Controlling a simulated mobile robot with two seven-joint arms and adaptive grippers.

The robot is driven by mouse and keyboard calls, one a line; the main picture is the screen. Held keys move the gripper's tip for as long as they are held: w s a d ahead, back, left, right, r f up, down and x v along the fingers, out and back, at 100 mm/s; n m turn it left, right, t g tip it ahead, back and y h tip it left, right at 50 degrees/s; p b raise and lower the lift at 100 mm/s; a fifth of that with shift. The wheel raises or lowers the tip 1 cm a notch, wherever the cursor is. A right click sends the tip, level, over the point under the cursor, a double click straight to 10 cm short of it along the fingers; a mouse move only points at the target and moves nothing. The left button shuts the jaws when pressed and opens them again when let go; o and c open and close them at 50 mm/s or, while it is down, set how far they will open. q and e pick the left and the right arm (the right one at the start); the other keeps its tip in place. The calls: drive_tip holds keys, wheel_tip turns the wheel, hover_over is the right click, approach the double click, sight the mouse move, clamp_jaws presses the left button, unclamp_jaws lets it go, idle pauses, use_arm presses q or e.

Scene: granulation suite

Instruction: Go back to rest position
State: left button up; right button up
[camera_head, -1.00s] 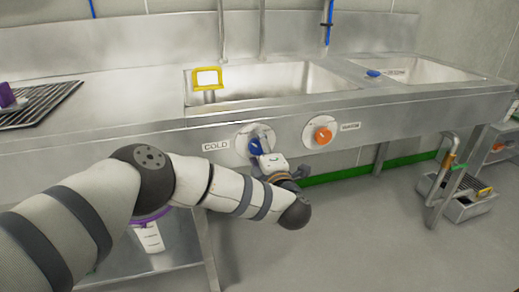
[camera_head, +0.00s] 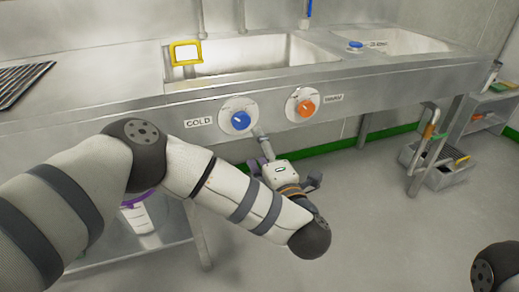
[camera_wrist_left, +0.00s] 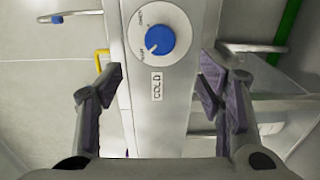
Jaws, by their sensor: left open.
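My left gripper (camera_head: 282,172) is in front of the sink unit, below and to the right of the blue cold knob (camera_head: 240,120). It is open and apart from the knob. In the left wrist view the gripper's fingers (camera_wrist_left: 162,84) are spread wide with nothing between them. The blue knob (camera_wrist_left: 160,39) on its white dial and the COLD label show beyond them. The orange warm knob (camera_head: 306,108) sits to the right of the cold one. A dark joint of my right arm (camera_head: 497,272) shows at the bottom right; its gripper is out of view.
The steel sink unit (camera_head: 150,115) runs across the back, with a yellow-framed part (camera_head: 186,53) at the left basin. A white container (camera_head: 140,215) stands on the shelf below. The floor in front is clear.

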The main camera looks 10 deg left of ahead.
use_arm(q)
drive_tip(key=s+d+f+m+g+h+p, duration=0.25)
drive_tip(key=s+f+m+h, duration=0.35)
drive_tip(key=s+f+m, duration=0.35)
drive_tip(key=s+d+f+m+g+h+p, duration=0.2)
drive_tip(key=s+f+m+g+h, duration=0.3)
drive_tip(key=s+f+m, duration=0.5)
drive_tip(key=s+a+r+m+g+p, duration=0.1)
drive_tip(key=s+a+g, duration=0.2)
drive_tip(key=s, duration=0.7)
drive_tip(key=s+a+r+m+g+p, duration=0.1)
drive_tip(key=s+a+m+g, duration=0.1)
drive_tip(key=s+a, duration=0.4)
drive_tip(key=s+a+r+m+g+y+p, duration=0.1)
drive_tip(key=s+a+g, duration=0.4)
drive_tip(key=s, duration=1)
drive_tip(key=shift+a+m, duration=0.2)
drive_tip(key=shift+m, duration=0.35)
use_arm(e)
drive_tip(key=w+r+t, duration=0.3)
drive_tip(key=w+r, duration=0.5)
drive_tip(key=shift+r, duration=0.4)
use_arm(q)
drive_tip(key=shift+s, duration=0.1)
